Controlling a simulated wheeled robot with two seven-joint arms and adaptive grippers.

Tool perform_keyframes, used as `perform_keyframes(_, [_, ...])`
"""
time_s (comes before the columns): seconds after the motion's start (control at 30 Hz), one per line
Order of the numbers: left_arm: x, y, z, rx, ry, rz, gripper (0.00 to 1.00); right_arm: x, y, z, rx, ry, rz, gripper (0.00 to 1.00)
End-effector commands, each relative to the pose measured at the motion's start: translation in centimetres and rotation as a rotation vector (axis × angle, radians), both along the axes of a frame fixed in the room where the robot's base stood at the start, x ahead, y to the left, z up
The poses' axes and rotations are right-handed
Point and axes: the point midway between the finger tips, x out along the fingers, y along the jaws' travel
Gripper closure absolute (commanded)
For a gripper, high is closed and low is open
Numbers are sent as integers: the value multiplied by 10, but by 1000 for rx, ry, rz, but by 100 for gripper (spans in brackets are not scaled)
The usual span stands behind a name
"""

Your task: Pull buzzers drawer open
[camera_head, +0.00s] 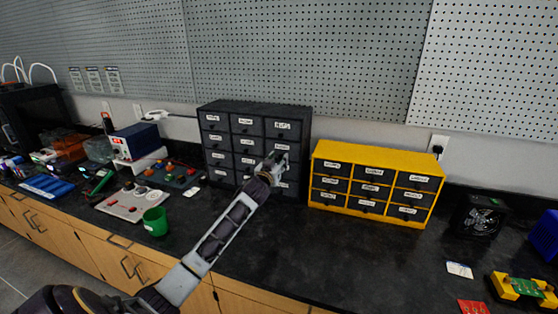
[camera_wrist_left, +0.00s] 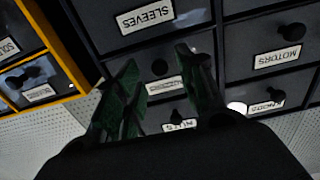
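A dark grey cabinet (camera_head: 248,109) with several small labelled drawers stands on the black counter against the pegboard. My left gripper (camera_head: 274,160) is in front of its right column, at the lower drawers. In the left wrist view the gripper (camera_wrist_left: 157,62) is open. Nearby drawers look shut. A drawer labelled SLEEVES (camera_wrist_left: 145,17) shows beside them. My right gripper is not in view.
A yellow cabinet (camera_head: 323,147) with dark drawers stands right of the grey one, with a narrow gap between. The counter before the cabinets is mostly clear.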

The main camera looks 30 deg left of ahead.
Motion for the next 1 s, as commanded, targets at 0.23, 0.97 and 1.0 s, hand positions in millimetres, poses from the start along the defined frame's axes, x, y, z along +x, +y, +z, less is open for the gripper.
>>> perform_keyframes(0.23, [11, 3, 0, 1, 0, 0, 61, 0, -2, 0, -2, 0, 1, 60])
perform_keyframes(0.97, [13, 3, 0, 1, 0, 0, 100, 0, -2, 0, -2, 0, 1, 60])
perform_keyframes(1.0, [13, 3, 0, 1, 0, 0, 100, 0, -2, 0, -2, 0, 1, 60])
